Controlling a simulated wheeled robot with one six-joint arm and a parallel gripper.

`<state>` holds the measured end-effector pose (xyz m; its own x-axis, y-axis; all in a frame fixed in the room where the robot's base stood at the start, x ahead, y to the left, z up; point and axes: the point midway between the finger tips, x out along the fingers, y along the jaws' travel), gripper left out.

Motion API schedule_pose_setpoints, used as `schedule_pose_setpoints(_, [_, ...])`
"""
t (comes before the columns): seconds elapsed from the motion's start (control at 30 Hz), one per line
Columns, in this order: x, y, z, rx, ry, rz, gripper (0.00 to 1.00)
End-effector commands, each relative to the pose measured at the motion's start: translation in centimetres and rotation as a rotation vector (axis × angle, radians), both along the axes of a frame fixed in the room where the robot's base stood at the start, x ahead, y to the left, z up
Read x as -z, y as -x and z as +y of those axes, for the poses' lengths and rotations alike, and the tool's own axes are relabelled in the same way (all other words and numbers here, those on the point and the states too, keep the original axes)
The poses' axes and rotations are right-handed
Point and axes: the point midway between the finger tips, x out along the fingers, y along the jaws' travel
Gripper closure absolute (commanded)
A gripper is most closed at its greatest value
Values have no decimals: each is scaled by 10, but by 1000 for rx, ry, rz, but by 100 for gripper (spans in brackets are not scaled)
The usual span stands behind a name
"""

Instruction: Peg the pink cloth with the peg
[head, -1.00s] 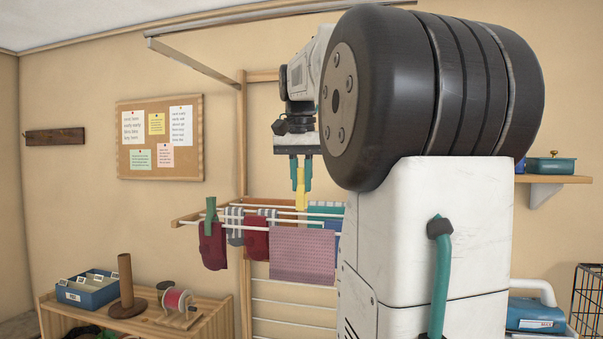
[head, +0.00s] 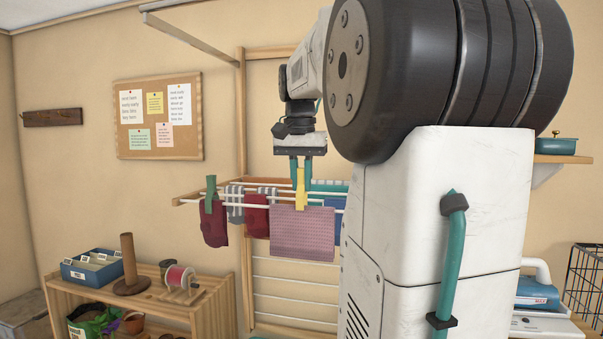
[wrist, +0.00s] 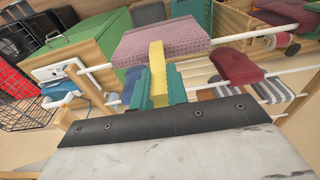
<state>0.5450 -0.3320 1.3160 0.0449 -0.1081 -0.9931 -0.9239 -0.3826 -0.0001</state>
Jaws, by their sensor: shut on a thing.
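The pink cloth (head: 303,235) hangs over the front rail of the drying rack; it also shows in the wrist view (wrist: 163,40). The yellow peg (head: 301,186) points down, with its lower end at the cloth's top edge and rail, near the middle of its width. In the wrist view the peg (wrist: 157,70) meets the cloth's edge. I cannot tell whether its prongs straddle cloth and rail. My gripper (head: 300,172) has its teal fingers shut on the peg's upper part, above the cloth. The fingers show on both sides of the peg in the wrist view (wrist: 159,88).
A green peg (head: 210,194) holds a dark red cloth (head: 214,224) at the rail's left. Grey striped and red cloths hang behind, and a blue cloth (head: 340,206) hangs right of the pink one. A wooden shelf (head: 215,300) stands at lower left.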

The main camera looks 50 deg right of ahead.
Motion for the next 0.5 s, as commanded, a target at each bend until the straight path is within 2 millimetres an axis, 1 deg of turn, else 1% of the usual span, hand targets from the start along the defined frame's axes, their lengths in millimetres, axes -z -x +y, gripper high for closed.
schedule_pose_setpoints(0.3, [15, 0, 0, 0, -1, 0, 100])
schedule_pose_setpoints(0.5, [20, 0, 0, 0, 0, 0, 100])
